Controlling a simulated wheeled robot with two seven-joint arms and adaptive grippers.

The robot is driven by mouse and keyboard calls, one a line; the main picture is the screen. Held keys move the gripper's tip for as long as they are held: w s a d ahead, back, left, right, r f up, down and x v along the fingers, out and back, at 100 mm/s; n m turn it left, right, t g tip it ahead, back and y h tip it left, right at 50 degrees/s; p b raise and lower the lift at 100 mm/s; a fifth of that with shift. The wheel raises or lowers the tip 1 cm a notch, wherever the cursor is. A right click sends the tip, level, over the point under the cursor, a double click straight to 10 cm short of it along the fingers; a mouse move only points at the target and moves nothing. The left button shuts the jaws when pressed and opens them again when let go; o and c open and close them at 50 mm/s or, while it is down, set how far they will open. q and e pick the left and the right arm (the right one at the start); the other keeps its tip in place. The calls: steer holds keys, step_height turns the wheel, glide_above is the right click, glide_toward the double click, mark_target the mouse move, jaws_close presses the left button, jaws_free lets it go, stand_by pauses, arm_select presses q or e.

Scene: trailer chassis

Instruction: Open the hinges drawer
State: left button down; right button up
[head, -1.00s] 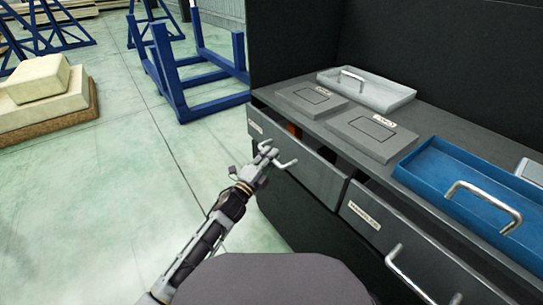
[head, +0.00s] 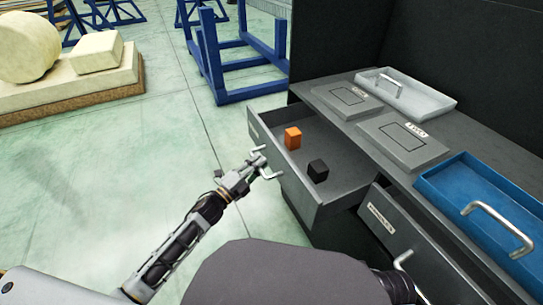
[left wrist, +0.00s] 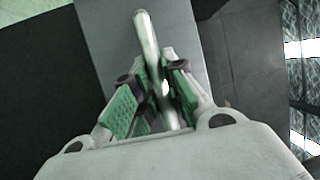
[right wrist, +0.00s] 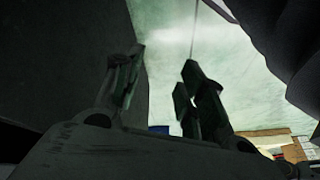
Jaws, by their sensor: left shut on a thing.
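The left grey drawer (head: 335,178) is pulled well out of the dark workbench, and its inside shows. An orange block (head: 292,138) and a black block (head: 318,171) lie in it. Its label is too small to read here. My left gripper (head: 262,165) is at the front of this drawer, shut on its metal handle (left wrist: 147,38), which runs between the green-padded fingers in the left wrist view. My right gripper (right wrist: 160,90) shows only in the right wrist view, with its fingers apart and nothing between them.
A second drawer (head: 410,240) with a label and handle is beside it on the right. On the worktop are a grey tray (head: 440,98), two flat labelled plates (head: 402,140) and a blue tray (head: 470,175).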

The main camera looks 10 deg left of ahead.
arm_select(q)
steer(key=shift+s+a+p, duration=0.35)
steer(key=shift+s+a, duration=0.5)
steer(key=shift+a, duration=0.3)
steer(key=shift+s+a+p, duration=0.3)
steer(key=shift+s+a, duration=0.55)
steer(key=shift+a, duration=0.3)
arm_select(e)
steer(key=shift+s+d+r+g+h, duration=0.1)
steer(key=shift+d+r, duration=0.1)
steer(key=shift+r, duration=0.4)
steer(key=shift+s+d+r+g+h, duration=0.1)
steer(key=shift+s+d+r, duration=0.1)
steer(key=shift+r, duration=0.35)
steer(key=shift+s+d+r+g+h, duration=0.1)
steer(key=shift+d+r, duration=0.1)
steer(key=shift+r, duration=0.4)
arm_select(q)
steer(key=c, duration=1.5)
jaws_free()
arm_select(e)
steer(key=shift+w, duration=0.1)
arm_select(q)
steer(key=shift+o, duration=0.2)
steer(key=shift+s+a, duration=0.1)
steer(key=v, duration=1.1)
steer(key=shift+s+a, duration=0.2)
steer(key=shift+s, duration=0.05)
steer(key=shift+f, duration=0.1)
